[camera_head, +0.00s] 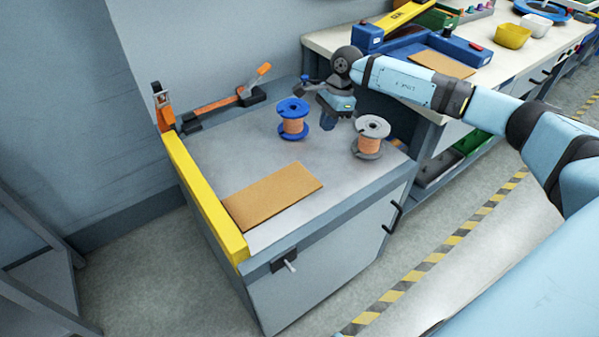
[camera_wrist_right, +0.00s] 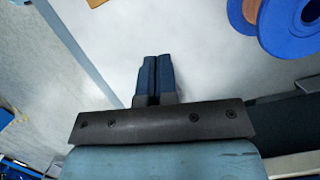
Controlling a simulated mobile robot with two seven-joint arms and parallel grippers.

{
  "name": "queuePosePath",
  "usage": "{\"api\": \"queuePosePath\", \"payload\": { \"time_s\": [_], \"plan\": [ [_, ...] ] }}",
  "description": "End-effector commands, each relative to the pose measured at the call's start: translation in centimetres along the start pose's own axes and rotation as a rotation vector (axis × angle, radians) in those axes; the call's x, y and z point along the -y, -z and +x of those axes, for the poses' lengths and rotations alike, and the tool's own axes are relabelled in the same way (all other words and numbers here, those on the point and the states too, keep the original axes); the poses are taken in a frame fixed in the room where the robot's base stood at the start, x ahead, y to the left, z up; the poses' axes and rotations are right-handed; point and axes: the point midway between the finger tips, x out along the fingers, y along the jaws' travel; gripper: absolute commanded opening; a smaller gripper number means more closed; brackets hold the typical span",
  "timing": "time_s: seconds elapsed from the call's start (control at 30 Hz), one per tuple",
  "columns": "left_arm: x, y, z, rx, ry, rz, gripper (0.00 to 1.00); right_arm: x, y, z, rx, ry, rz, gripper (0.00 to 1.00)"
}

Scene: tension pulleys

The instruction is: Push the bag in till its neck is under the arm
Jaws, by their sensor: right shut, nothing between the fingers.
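I cannot make out a bag in either view. A low tool with an orange bar and a raised orange handle (camera_head: 240,95) lies along the back of the grey cabinet top; it may be the arm. My right gripper (camera_head: 328,122) points down over the back right of the cabinet top, between a blue spool and a grey spool. In the right wrist view its two dark blue fingers (camera_wrist_right: 152,80) are together with nothing between them. My left gripper is in neither view.
The blue spool (camera_head: 293,130) and grey spool (camera_head: 370,148) carry copper-coloured windings. A brown board (camera_head: 272,194) lies at the front left, by a yellow edge strip (camera_head: 205,200). An orange clamp (camera_head: 163,105) stands at the back left corner. The middle of the top is clear.

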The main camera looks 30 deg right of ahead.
Motion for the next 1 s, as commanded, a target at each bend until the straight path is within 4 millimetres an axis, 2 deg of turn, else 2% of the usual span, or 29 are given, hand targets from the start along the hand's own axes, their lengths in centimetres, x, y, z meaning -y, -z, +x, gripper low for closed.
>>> {"api": "queuePosePath", "payload": {
  "time_s": [0.13, 0.23, 0.63, 0.8, 1.0],
  "plan": [
    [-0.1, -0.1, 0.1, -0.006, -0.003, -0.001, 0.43, 0.1, 0.4, 0.4, 0.001, 0.002, 0.005, 0.00],
    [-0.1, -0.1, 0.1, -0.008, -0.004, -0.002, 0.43, 0.0, 0.4, 1.8, 0.001, 0.001, 0.005, 0.00],
    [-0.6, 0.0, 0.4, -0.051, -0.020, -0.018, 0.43, 0.0, 0.4, 10.2, 0.001, 0.000, 0.005, 0.00],
    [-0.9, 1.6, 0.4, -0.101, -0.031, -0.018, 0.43, 0.1, -2.3, 10.5, 0.002, 0.003, 0.002, 0.00],
    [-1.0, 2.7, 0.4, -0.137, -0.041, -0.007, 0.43, 0.1, -3.5, 10.7, 0.000, 0.003, 0.003, 0.00]
  ]
}}
